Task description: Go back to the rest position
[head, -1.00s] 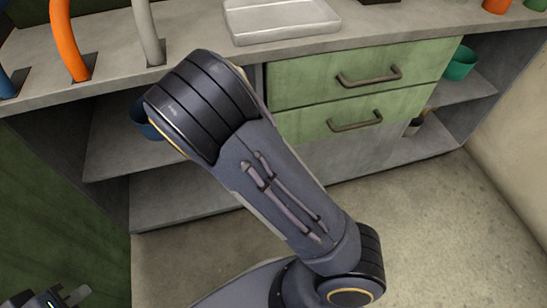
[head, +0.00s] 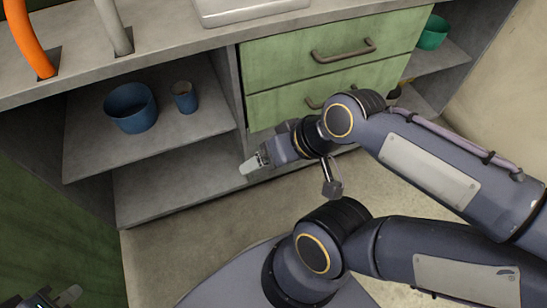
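My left gripper (head: 45,299) shows only in part at the bottom left corner of the head view. A light fingertip and a dark body with a small green light are visible; the rest is cut off by the frame edge. My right gripper (head: 252,165) is at the end of the arm coming in from the right. It is in front of the lower cabinet, left of the drawers, pointing left. One light finger shows side-on, with nothing visible in it. The gap between its fingers cannot be made out.
A grey counter (head: 168,28) carries a sink (head: 250,10), an orange curved bar (head: 27,40) and a grey one (head: 113,28). Below are green drawers (head: 290,58) and shelves with a blue pot (head: 130,108), blue cup (head: 185,97) and green pot (head: 433,32). The floor (head: 180,245) is clear.

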